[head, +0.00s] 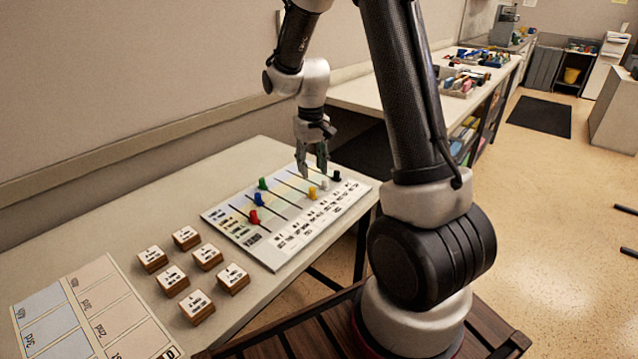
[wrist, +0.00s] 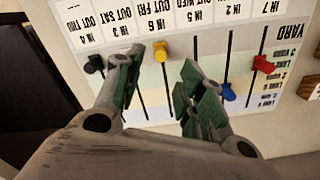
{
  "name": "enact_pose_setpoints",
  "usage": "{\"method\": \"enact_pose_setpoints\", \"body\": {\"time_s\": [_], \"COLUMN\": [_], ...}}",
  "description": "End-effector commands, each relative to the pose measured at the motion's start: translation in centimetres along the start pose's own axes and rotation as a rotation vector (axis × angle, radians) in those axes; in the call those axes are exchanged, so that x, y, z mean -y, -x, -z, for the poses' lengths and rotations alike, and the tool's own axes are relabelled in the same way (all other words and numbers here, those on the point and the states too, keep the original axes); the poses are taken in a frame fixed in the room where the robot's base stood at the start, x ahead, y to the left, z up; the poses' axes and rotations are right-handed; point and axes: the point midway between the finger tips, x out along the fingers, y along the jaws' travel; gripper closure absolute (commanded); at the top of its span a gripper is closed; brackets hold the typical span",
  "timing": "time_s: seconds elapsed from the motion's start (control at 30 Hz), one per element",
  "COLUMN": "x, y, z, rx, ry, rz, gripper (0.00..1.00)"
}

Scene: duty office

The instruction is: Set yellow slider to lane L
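The yellow slider (head: 312,191) is a small knob on the white slider board (head: 270,262), at the label-strip end of its slot. It also shows in the wrist view (wrist: 161,50), under the label reading "IN 6". My gripper (head: 312,163) is above the board, pointing down. In the wrist view my gripper (wrist: 158,82) is open and empty; the yellow knob appears between its fingers, near the tips, and I see no contact. The coloured lane bands have small print at the right; lane L is not readable.
Other sliders are red (head: 254,217), blue (head: 258,199), green (head: 262,184), white (head: 325,184) and black (head: 336,176). Several labelled blocks (head: 172,280) and a printed chart (head: 95,310) lie left of the board.

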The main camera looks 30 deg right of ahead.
Motion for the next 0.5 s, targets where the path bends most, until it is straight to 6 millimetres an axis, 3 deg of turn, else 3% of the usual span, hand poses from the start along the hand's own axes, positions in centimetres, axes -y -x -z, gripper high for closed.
{"method": "enact_pose_setpoints", "body": {"time_s": [0.5], "x": [0.0], "y": [-7.1], "z": [0.1], "rx": [-0.004], "ry": [-0.009], "rz": [0.000], "gripper": [0.61]}}
